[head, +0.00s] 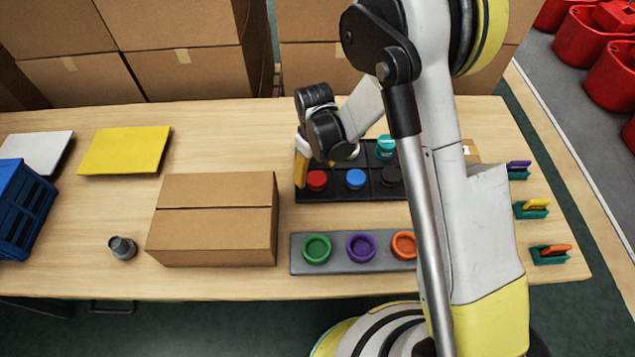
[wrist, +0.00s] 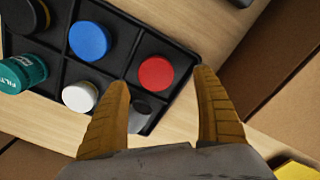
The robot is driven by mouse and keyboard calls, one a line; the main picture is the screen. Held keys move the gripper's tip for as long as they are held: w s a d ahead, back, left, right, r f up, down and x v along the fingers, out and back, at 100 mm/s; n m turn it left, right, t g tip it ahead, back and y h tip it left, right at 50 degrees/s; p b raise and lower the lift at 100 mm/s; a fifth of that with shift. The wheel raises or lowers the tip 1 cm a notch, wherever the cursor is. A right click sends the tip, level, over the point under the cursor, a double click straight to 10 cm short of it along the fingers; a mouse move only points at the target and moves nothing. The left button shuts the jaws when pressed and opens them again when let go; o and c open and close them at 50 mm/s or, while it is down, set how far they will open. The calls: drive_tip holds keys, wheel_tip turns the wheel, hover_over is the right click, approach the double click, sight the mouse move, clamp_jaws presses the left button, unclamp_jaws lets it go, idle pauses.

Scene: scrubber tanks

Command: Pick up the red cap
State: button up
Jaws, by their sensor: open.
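The red cap (head: 316,180) sits in a near-left compartment of the black divided tray (head: 330,195) on the wooden table. In the wrist view the red cap (wrist: 156,74) lies just beyond my gripper (wrist: 162,84), roughly between the lines of its two tan fingers. The fingers are spread wide and empty. In the head view my gripper (head: 301,172) hangs at the tray's left edge, partly hidden by my wrist. I cannot tell its exact height above the cap.
The tray also holds a blue cap (wrist: 89,41), a white cap (wrist: 80,96), a teal cap (wrist: 22,73) and a black cap (head: 390,176). A cardboard box (head: 212,220) stands to the left. A grey strip (head: 335,263) with green, purple and orange rings lies in front.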

sight(317, 178)
drive_tip(key=f+b, duration=0.1)
drive_tip(key=f, duration=0.2)
drive_tip(key=f+b, duration=0.1)
drive_tip(key=f, duration=0.1)
drive_tip(key=shift+w+d+f+b, duration=0.15)
drive_tip(key=shift+w+d+b, duration=0.1)
drive_tip(key=shift+d+b, duration=0.05)
drive_tip(key=c, duration=1.1)
drive_tip(key=shift+r, duration=0.2)
